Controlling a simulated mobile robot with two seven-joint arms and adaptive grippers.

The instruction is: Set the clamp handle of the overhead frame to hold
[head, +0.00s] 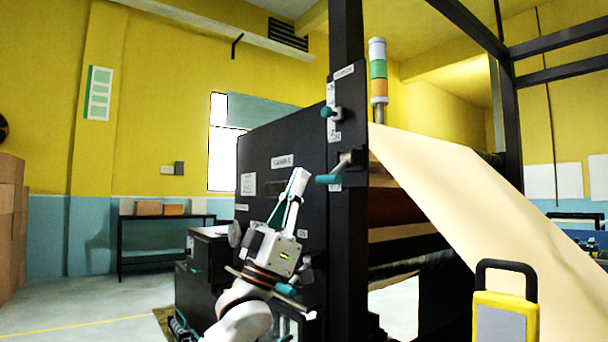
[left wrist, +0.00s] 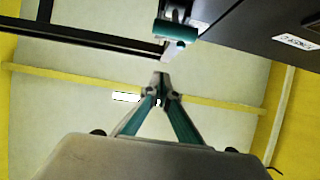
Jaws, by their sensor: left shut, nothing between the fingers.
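A lever with a teal grip (head: 328,179) sticks out to the left from the black post (head: 348,235) of the frame. A second, smaller teal knob (head: 328,112) sits higher on the post beside a white label strip. I cannot read which label names the clamp. My left gripper (head: 299,178) points up, just left of and near the lower lever, with its fingers closed and empty. In the left wrist view, the closed fingertips (left wrist: 162,80) sit just below a teal grip (left wrist: 176,34) with a pale arm, apparently apart from it. My right gripper is not seen.
A dark machine cabinet (head: 265,165) stands behind my left arm. A wide kraft paper web (head: 480,210) slopes down to the right of the post. A yellow object with a black handle (head: 505,315) stands in the right foreground. Open floor lies at left.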

